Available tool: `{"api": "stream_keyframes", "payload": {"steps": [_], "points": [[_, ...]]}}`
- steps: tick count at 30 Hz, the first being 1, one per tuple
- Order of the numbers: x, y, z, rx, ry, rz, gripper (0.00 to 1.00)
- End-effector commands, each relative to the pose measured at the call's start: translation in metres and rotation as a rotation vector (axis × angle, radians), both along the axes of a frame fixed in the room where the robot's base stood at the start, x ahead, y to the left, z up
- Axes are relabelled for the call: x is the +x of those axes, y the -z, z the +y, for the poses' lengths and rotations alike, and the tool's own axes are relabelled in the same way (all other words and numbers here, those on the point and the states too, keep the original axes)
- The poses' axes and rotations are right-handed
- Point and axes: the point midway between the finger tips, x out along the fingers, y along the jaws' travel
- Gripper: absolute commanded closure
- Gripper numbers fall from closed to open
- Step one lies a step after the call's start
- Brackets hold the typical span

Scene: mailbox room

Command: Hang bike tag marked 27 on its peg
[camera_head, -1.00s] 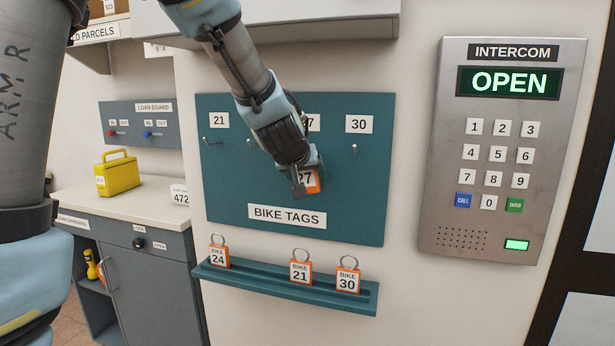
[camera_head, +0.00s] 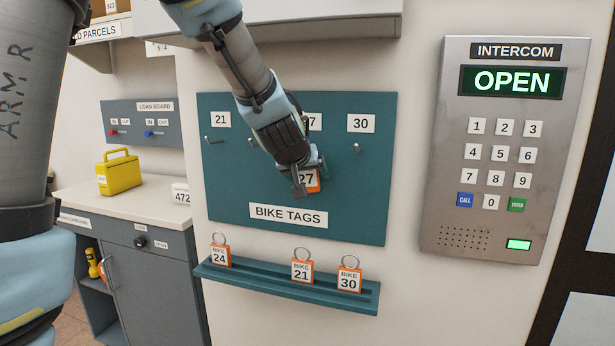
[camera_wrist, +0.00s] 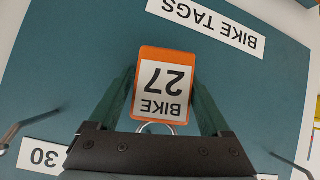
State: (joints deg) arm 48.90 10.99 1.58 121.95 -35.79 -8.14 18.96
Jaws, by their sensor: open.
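The orange-edged bike tag marked 27 (camera_head: 307,180) is at the teal BIKE TAGS board (camera_head: 235,180), below the partly hidden 27 label (camera_head: 316,122). It also shows in the wrist view (camera_wrist: 164,88), upside down there, with its metal ring toward my gripper. My gripper (camera_head: 308,180) is open, its two fingers on either side of the tag and apart from it in the wrist view (camera_wrist: 163,95). The peg for 27 is hidden behind my gripper, so I cannot see how the ring sits on it.
Pegs show under the 21 label (camera_head: 220,120) and the 30 label (camera_head: 361,123). Tags 24 (camera_head: 220,256), 21 (camera_head: 302,271) and 30 (camera_head: 349,280) stand on the teal ledge (camera_head: 240,282) below. The intercom (camera_head: 500,150) is at right.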

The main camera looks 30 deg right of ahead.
Motion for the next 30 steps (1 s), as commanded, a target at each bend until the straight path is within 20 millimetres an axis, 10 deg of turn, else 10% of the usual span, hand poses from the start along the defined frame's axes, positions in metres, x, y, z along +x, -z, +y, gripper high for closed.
{"api": "stream_keyframes", "payload": {"steps": [18, 30], "points": [[-0.059, -0.061, 0.052, -0.002, 0.001, 0.000, 0.00], [-0.060, -0.055, 0.073, 0.017, -0.014, 0.021, 0.00]]}}
